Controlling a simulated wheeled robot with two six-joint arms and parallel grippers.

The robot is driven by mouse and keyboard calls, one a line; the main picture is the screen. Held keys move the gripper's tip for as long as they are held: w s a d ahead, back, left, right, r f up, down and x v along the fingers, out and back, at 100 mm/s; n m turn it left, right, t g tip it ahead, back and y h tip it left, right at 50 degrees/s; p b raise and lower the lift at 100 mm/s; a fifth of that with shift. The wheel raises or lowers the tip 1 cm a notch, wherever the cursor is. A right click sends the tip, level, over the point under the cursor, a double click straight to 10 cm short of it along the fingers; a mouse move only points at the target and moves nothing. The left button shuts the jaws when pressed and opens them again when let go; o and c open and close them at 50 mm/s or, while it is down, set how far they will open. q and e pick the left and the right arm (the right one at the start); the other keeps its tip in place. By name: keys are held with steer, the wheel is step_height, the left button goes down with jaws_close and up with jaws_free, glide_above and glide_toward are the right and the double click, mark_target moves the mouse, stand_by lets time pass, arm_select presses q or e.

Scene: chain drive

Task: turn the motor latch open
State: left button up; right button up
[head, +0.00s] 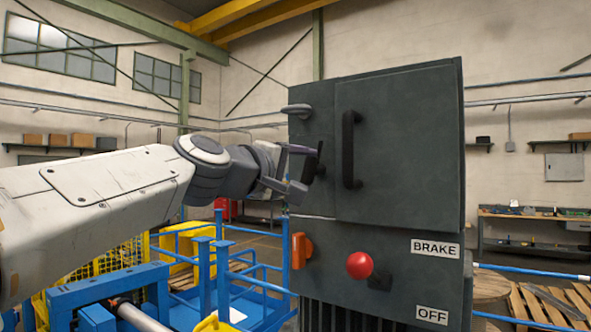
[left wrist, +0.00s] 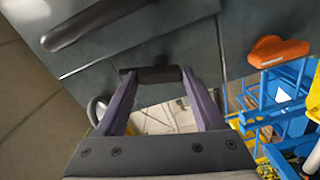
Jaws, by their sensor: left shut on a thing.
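A dark grey cabinet (head: 398,190) fills the middle and right of the head view. A small black latch handle (head: 320,159) sits on its front, left of the closed door's long black handle (head: 349,150). My left gripper (head: 306,170) reaches in from the left and is shut on this latch. In the head view the latch stands roughly upright, partly hidden by the fingers. In the left wrist view the latch (left wrist: 158,75) is a dark bar between the two purple-grey fingertips. My right gripper is not in view.
Below are an orange knob (head: 302,250) and a red ball (head: 359,265), near the BRAKE (head: 435,248) and OFF (head: 432,315) labels. Blue railings (head: 215,262) stand left of the cabinet, below my arm.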

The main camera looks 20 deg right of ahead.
arm_select(q)
steer(key=shift+f+n, duration=0.1)
steer(key=shift+n, duration=1.4)
steer(key=o, duration=1.4)
steer(key=b+v, duration=0.4)
steer(key=v, duration=0.6)
steer(key=shift+s+a, duration=0.15)
steer(key=shift+s, duration=0.1)
